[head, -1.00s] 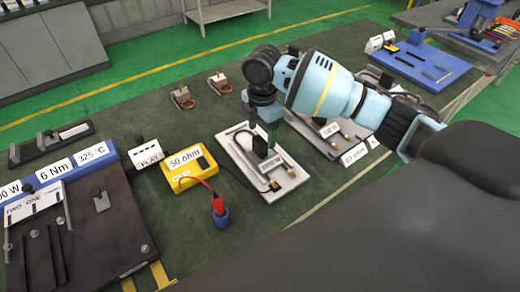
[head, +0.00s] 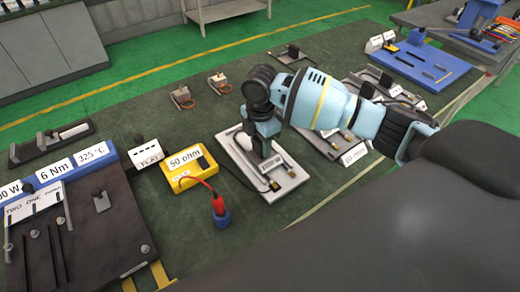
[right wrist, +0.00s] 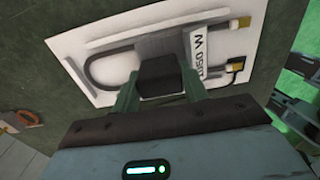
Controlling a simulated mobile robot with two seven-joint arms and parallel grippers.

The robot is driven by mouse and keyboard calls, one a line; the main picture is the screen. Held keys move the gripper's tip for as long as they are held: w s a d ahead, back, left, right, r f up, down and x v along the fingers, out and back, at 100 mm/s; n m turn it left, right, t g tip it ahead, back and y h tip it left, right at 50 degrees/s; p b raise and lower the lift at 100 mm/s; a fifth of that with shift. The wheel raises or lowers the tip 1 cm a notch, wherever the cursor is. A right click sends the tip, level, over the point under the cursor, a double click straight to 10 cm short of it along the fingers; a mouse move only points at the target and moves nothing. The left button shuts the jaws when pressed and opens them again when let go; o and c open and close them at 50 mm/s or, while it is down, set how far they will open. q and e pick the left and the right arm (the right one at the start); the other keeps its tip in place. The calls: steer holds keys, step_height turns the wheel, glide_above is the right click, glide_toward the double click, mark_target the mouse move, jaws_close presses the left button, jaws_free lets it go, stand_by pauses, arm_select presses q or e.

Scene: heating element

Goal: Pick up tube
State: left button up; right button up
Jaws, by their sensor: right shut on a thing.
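The tube (right wrist: 92,66) is a grey U-shaped loop on a white plate (head: 283,190), with a black block (right wrist: 160,76) at its middle and a label reading in W. Brass-coloured ends show on its right in the right wrist view. My right gripper (head: 264,152) reaches down over the plate from above. In the right wrist view its green fingers (right wrist: 160,92) are shut on the black block. The loop appears to lie at the plate; I cannot tell whether it is lifted. My arm hides part of the tube in the head view. My left gripper is out of view.
A yellow 50 ohm box (head: 187,170) with a red plug in a blue holder (head: 220,212) stands left of the plate. A similar plate (head: 325,145) lies behind my right arm. A dark fixture (head: 100,225) fills the left. Green mat is free in front.

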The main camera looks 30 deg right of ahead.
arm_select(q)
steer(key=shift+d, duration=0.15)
arm_select(e)
steer(key=shift+r, duration=0.15)
steer(key=shift+c, duration=0.4)
steer(key=shift+r, duration=0.55)
step_height(320, 180, up, 2)
steer(key=shift+r, duration=0.1)
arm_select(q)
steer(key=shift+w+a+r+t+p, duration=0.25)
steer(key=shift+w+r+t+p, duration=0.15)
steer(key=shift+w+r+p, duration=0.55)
arm_select(e)
steer(key=s+a, duration=0.2)
steer(key=s, duration=0.5)
steer(key=s+a+r, duration=0.1)
steer(key=s+a, duration=0.2)
steer(key=s, duration=0.5)
steer(key=shift+r, duration=0.25)
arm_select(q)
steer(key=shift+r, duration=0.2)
arm_select(e)
steer(key=shift+s, duration=0.1)
